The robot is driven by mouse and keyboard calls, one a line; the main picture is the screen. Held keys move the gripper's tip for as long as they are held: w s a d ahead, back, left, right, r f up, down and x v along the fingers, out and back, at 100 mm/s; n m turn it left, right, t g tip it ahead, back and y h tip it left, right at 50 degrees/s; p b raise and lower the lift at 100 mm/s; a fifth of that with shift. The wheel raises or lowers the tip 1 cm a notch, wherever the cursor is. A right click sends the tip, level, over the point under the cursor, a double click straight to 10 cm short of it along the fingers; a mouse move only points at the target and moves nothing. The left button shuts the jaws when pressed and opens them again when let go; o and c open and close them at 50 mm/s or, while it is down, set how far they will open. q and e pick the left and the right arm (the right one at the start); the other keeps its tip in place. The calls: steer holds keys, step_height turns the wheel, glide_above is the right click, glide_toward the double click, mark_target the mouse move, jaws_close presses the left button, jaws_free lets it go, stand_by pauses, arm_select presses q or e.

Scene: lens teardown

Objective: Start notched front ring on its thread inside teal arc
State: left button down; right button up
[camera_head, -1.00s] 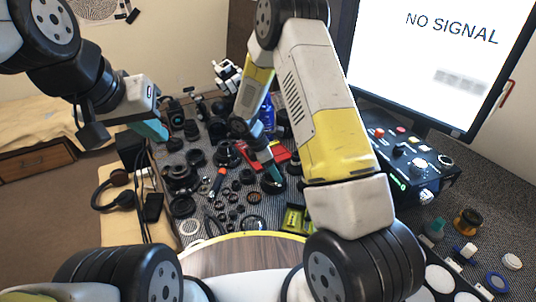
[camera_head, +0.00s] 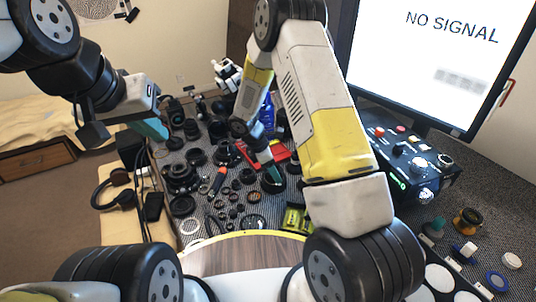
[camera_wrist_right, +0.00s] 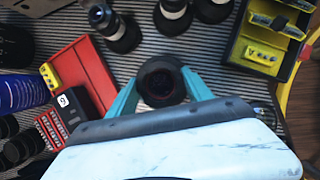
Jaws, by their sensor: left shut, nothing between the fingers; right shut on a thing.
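My right gripper (camera_wrist_right: 161,78) has its teal fingers closed on the sides of a dark round ring-shaped part (camera_wrist_right: 163,88), seen from above in the right wrist view. Its notches and any thread or teal arc beneath cannot be made out. In the head view the right gripper (camera_head: 268,163) reaches down over the cluttered bench, with a dark round part (camera_head: 273,185) at its fingertips. My left gripper (camera_head: 153,129) is shut and empty, held at the left above the bench edge, away from the ring.
Several black lens parts (camera_head: 181,177) cover the bench left of the right gripper. A red tray (camera_wrist_right: 80,75) and a blue can (camera_wrist_right: 18,93) lie left in the right wrist view. A yellow-and-black box (camera_wrist_right: 268,35) stands right. A monitor (camera_head: 440,60) rises at right.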

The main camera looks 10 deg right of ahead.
steer(key=o, duration=1.5)
steer(key=shift+o, duration=0.2)
